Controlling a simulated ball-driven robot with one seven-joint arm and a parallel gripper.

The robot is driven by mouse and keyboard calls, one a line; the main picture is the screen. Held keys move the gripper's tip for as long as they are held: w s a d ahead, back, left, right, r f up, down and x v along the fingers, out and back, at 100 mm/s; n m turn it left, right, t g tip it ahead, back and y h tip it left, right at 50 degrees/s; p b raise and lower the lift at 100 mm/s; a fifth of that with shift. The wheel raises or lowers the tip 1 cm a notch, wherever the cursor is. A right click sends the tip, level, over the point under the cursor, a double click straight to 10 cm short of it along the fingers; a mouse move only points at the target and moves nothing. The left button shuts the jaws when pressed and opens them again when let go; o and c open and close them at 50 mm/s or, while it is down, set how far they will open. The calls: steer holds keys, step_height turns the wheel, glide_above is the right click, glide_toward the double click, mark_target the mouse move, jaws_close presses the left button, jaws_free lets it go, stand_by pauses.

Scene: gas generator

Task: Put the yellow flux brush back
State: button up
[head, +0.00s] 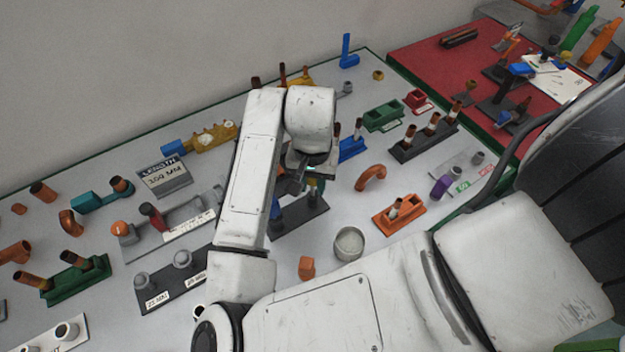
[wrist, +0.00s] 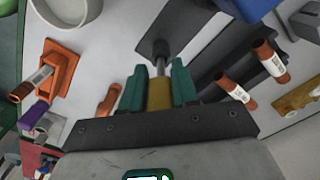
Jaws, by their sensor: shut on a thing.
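My gripper (wrist: 159,84) is shut on the yellow flux brush (wrist: 159,96) in the wrist view. Its teal fingers press on both sides of the yellow handle. The brush's metal shaft and dark tip stick out beyond the fingers, over the grey table and beside a dark grey plate (wrist: 203,30). I cannot tell whether the tip touches anything. In the head view my gripper (head: 308,178) is low over the middle of the table, close to a dark base (head: 300,215). The arm and gripper mostly hide the brush there.
A grey cup (head: 348,243) and an orange block (head: 306,267) stand in front of the gripper. A copper elbow (head: 371,177) and an orange holder (head: 400,213) lie to its right. A dark rack (head: 424,143) with copper tubes stands farther right. Labelled fixtures crowd the left.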

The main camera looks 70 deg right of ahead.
steer(key=shift+f+b, duration=0.85)
steer(key=shift+f, duration=0.35)
steer(key=o, duration=1)
steer(key=shift+c, duration=0.2)
step_height(320, 180, up, 11)
steer(key=shift+f+p, duration=0.1)
steer(key=shift+p, duration=0.3)
